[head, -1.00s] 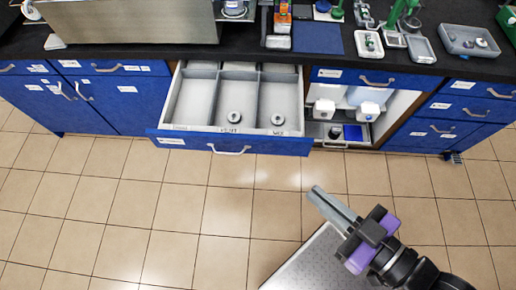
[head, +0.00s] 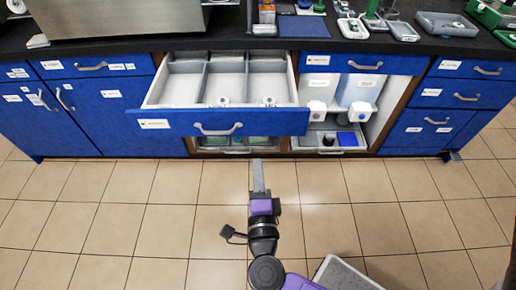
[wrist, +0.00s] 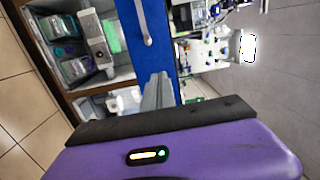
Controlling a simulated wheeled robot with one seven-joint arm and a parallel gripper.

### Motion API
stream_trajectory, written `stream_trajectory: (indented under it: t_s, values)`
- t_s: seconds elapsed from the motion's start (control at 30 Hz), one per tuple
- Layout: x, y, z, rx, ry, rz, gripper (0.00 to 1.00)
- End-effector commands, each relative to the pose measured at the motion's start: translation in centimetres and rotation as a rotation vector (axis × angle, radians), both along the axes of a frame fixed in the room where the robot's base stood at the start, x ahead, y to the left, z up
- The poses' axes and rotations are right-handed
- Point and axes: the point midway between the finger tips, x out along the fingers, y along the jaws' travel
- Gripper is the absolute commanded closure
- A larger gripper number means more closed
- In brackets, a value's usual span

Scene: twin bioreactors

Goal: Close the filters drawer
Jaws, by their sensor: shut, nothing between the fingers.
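The filters drawer (head: 218,124) is pulled well out of the blue cabinet. Its blue front has a white label and a silver bar handle (head: 218,129). Inside are grey compartments, with two small round items near the front. My gripper (head: 258,168) is shut and empty, below and a little right of the handle in the head view, apart from it as far as I can tell. In the wrist view the shut fingers (wrist: 158,92) appear close to the blue drawer front (wrist: 155,35), with the handle (wrist: 142,22) beyond their tips. The label text is too small to read.
An open shelf bay (head: 340,105) with white bottles and trays is right of the drawer. Below the drawer is another open bay with clear containers (head: 240,142). The black worktop (head: 270,38) holds equipment above. The tiled floor in front is clear.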

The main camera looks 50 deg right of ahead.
Motion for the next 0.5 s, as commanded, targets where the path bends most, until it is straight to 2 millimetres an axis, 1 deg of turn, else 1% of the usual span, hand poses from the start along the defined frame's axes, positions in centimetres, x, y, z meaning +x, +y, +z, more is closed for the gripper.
stream_trajectory:
  t_s: [0.03,0.07,0.13,0.2,0.37,0.5]
  values:
    - [-0.6,-0.5,-0.9,0.032,0.012,-0.029,1.00]
    - [-0.9,-0.7,-1.3,0.046,0.013,-0.044,1.00]
    - [-1.2,-1.2,-1.4,0.058,0.012,-0.066,1.00]
    - [-1.1,-1.6,-1.4,0.058,0.011,-0.072,1.00]
    - [0.2,-3.3,-1.3,0.055,0.007,-0.072,1.00]
    - [1.9,-5.4,-1.3,0.055,0.007,-0.072,1.00]
